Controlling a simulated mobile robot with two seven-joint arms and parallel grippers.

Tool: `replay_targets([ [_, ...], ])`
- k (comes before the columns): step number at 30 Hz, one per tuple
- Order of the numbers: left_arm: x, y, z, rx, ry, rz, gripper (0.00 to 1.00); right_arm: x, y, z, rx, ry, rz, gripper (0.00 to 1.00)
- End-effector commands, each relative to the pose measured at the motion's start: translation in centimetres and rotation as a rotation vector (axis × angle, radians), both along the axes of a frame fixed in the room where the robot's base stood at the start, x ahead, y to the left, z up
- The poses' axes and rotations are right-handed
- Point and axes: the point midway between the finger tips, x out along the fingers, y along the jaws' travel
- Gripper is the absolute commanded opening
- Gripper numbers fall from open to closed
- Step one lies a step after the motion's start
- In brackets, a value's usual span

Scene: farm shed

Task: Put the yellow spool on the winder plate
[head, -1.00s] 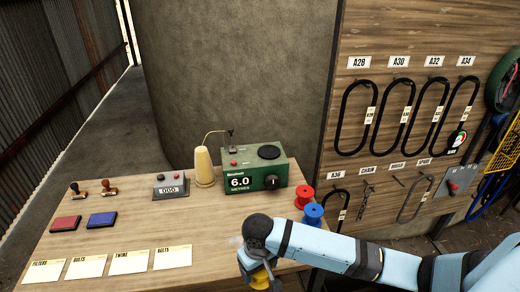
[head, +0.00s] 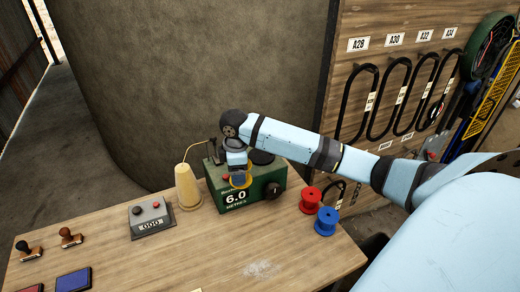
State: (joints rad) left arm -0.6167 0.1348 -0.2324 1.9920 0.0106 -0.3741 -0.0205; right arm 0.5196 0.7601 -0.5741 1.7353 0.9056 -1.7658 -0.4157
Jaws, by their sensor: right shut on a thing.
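My right gripper (head: 238,170) is shut on the yellow spool (head: 240,181), mostly hidden behind the fingers, with a bit of yellow showing below them. The winder is a green box with a "6.0 METRES" display (head: 236,198) and a black knob. Its dark round winder plate (head: 264,157) shows on the top, partly covered by my arm. In the picture the spool is just left of and lower than the plate, overlapping the box's front upper edge. I cannot tell its exact height above the box. My left gripper is not in view.
A cream twine cone (head: 188,188) stands left of the winder, its twine running to it. A red spool (head: 310,199) and a blue spool (head: 326,222) stand to the right. A grey counter box (head: 151,218) stands left.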

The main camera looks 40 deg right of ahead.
Motion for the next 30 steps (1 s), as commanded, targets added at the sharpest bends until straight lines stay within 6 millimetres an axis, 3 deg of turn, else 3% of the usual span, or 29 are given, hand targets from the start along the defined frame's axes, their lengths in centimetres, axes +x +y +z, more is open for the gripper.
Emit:
replay_targets([
  [3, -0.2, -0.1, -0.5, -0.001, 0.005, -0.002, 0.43, 2.7, -4.2, 4.6, -0.005, -0.007, 0.244, 0.49],
  [9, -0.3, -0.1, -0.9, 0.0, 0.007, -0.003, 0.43, 5.1, -10.1, 12.0, -0.003, -0.007, 0.647, 0.49],
  [12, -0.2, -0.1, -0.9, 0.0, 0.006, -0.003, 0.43, 5.6, -12.1, 14.9, -0.002, -0.005, 0.798, 0.49],
  [17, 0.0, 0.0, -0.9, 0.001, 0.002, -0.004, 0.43, 5.8, -13.9, 17.5, 0.0, -0.003, 0.945, 0.49],
  [22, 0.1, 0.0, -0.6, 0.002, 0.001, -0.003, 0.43, 5.7, -14.4, 16.4, 0.004, 0.003, 0.988, 0.49],
  [30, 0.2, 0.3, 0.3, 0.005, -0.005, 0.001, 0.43, 5.6, -14.3, 9.3, 0.004, 0.004, 0.987, 0.49],
])
